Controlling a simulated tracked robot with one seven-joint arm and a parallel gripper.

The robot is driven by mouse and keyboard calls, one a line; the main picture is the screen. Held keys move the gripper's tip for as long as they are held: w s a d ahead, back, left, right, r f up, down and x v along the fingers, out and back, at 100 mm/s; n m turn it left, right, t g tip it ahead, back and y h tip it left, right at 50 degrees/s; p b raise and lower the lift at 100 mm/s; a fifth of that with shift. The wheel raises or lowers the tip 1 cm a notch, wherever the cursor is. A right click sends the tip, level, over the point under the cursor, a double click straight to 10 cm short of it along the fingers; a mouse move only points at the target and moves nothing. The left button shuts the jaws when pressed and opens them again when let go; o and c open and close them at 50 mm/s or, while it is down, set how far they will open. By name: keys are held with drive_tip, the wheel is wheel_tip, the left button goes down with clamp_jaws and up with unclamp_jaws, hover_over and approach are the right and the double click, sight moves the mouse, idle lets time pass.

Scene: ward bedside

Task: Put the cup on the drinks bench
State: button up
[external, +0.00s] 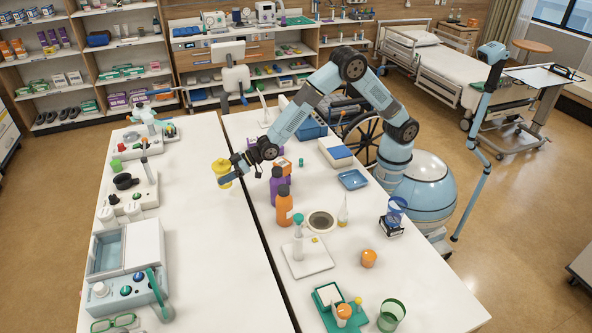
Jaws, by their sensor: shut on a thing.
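The yellow cup (222,166) is at the end of my arm, over the right part of the left white bench (215,255). My gripper (232,172) is shut on it. The jaws hide part of the cup, and I cannot tell whether its base touches the bench top. The right white bench (400,285) lies beyond a narrow dark gap, and my arm reaches across it. No label shows which bench is the drinks bench.
An orange bottle (284,208) and purple bottles stand near my gripper on the right bench.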

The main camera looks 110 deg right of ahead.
drive_tip(key=shift+w+f, duration=1.05)
drive_tip(key=shift+f, duration=1.7)
drive_tip(key=shift+f, duration=0.1)
drive_tip(key=o, duration=1.1)
drive_tip(key=shift+c, duration=0.2)
